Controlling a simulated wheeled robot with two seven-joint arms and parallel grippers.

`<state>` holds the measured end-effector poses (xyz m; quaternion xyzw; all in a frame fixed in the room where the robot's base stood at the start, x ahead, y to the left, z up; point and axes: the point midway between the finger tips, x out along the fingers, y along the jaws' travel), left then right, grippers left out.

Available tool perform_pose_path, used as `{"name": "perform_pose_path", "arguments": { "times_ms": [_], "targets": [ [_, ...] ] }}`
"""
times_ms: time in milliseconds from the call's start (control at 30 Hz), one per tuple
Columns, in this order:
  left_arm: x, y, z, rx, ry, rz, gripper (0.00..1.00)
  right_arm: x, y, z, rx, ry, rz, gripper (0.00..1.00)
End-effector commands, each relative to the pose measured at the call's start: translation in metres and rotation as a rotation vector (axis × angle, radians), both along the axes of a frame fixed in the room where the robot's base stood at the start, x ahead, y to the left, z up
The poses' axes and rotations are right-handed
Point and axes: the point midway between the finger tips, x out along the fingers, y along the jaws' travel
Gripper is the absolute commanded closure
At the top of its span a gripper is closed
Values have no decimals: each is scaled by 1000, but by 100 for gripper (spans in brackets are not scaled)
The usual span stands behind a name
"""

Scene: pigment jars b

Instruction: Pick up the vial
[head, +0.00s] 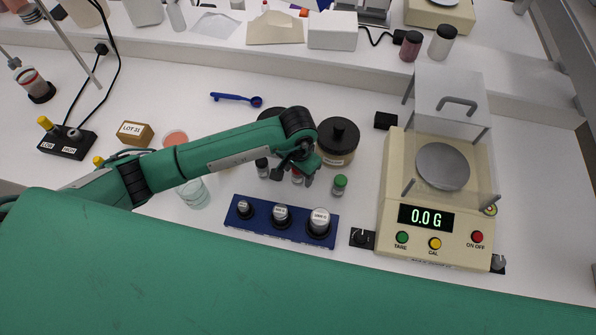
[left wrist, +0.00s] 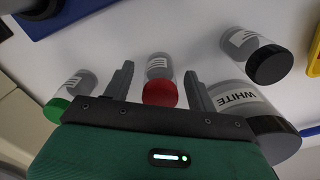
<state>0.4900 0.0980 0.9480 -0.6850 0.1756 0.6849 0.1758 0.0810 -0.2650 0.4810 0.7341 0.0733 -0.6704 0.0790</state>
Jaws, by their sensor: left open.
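My left gripper (head: 300,178) points down over a row of small vials. In the left wrist view the gripper (left wrist: 159,72) is open, with a red-capped vial (left wrist: 159,68) between its two fingers; whether a finger touches it I cannot tell. In the head view that vial (head: 297,178) is partly hidden by the gripper. A green-capped vial (head: 340,186) stands to the right, and also shows in the left wrist view (left wrist: 78,84). A black-capped vial (head: 262,168) stands to the left, and shows at the upper right in the left wrist view (left wrist: 238,42). My right gripper is not in view.
Black-lidded jars (head: 337,142) stand behind the vials; one labelled WHITE (left wrist: 240,105) is close to a finger. A blue block with weights (head: 262,233) lies in front. A scale (head: 395,228) reading 0.0 G is at right.

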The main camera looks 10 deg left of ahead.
Motion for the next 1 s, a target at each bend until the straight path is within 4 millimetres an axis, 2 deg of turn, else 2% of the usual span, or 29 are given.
{"name": "perform_pose_path", "arguments": {
  "times_ms": [67,200,300,567,767,867,1000],
  "targets": [
    [0,0,0,0,0,0,46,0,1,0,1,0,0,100],
    [0,0,0,0,0,0,74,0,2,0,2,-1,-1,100],
    [0,0,0,0,0,0,91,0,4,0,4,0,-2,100],
    [0,0,1,0,0,0,91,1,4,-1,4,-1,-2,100],
    [1,0,9,-1,-3,0,91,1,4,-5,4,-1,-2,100],
    [2,0,21,-1,-4,0,91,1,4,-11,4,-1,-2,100],
    [2,0,48,-2,-7,-3,91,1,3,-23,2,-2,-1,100]
  ]
}}
